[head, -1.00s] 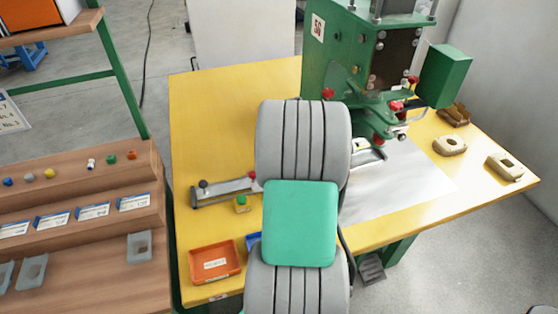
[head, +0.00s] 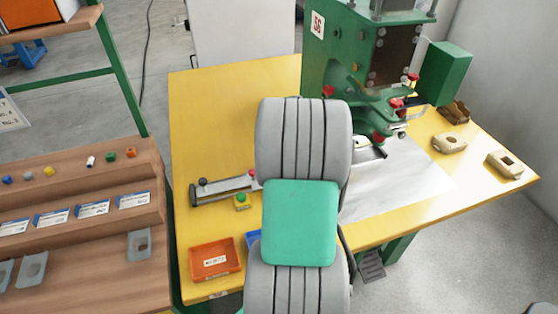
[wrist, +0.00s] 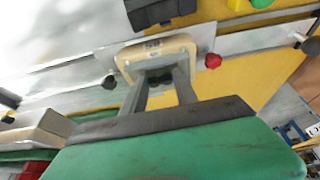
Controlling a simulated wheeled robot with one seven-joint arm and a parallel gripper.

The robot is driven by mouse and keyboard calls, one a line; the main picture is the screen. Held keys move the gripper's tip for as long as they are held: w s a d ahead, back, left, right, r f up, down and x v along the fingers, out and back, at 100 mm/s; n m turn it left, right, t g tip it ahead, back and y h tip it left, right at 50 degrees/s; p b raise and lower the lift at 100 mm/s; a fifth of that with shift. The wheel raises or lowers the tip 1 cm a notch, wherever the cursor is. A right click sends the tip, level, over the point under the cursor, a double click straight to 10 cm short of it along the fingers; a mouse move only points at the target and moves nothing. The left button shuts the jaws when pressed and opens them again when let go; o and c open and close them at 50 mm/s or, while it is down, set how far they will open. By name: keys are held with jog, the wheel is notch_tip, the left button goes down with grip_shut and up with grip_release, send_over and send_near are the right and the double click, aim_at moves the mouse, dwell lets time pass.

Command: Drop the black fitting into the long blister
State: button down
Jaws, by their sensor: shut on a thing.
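My gripper (wrist: 160,78) has its two grey fingers close together over a beige nest (wrist: 155,53) in the wrist view. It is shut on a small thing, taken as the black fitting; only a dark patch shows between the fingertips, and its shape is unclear. The fingertips overlap the nest's recess in the picture; whether they touch it I cannot tell. The long blister is not clearly made out; the fingers cover much of the recess. In the head view, my arm hides the gripper and fitting.
The green press (head: 350,60) stands at the back of the yellow table (head: 220,110). A slide rail (head: 225,189), a green button box (head: 242,201) and an orange tray (head: 215,259) lie left of my arm. Beige nests (head: 449,142) sit at right. A wooden shelf (head: 80,260) holds several fittings.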

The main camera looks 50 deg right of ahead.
jog(key=shift+f, duration=0.2)
dwell(0.6)
jog(key=c, duration=0.9)
grip_release()
jog(key=c, duration=0.4)
jog(key=shift+r, duration=0.1)
notch_tip(320, 180, up, 7)
jog(key=p, duration=0.4)
